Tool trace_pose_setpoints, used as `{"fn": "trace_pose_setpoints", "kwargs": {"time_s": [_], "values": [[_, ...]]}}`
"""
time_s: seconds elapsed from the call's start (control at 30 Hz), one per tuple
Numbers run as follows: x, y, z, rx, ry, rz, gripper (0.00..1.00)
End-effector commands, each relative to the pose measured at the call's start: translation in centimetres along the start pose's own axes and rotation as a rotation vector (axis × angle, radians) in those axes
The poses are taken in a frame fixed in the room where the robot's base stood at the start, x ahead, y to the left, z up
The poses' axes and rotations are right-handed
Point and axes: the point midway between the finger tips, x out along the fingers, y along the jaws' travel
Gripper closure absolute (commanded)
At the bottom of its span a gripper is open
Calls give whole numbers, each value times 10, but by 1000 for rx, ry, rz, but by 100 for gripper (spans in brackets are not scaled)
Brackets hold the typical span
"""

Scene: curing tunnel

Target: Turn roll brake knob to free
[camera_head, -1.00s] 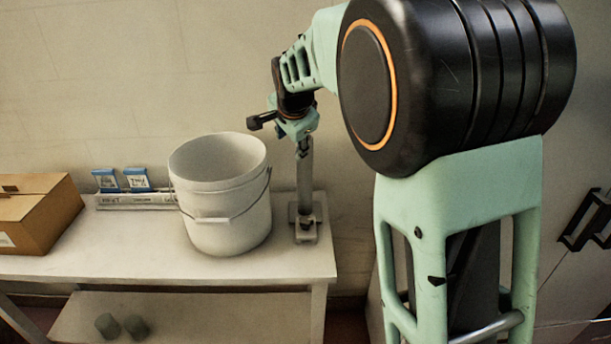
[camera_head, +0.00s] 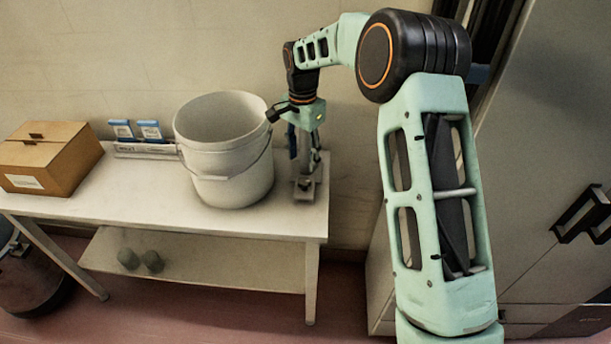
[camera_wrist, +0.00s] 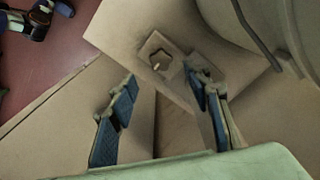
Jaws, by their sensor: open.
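A small star-shaped knob (camera_wrist: 160,62) sits on a small plate at the bench's right end. I take it for the roll brake knob. In the head view the knob (camera_head: 304,184) is tiny and its setting cannot be read. My gripper (camera_head: 304,155) points down over the plate, right of the white bucket. In the wrist view my gripper (camera_wrist: 163,82) is open, with one blue-padded finger on each side of the picture's middle. The knob shows just beyond the fingertips, nearer the right finger. Nothing is between the fingers. The right finger partly hides another small part beside the knob.
The white bucket (camera_head: 225,160) stands close left of my gripper on the bench (camera_head: 110,200). A grey cabinet (camera_head: 530,150) with a dark handle stands on the right.

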Motion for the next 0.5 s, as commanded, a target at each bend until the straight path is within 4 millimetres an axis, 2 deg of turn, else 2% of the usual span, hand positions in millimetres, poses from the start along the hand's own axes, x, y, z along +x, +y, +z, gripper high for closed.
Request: {"fn": "trace_pose_setpoints", "kwargs": {"time_s": [0.1,0.3,0.5], "values": [[25,1,0,0,-2,3,55],[61,1,0,0,-2,3,55],[80,0,0,1,1,0,55]]}}
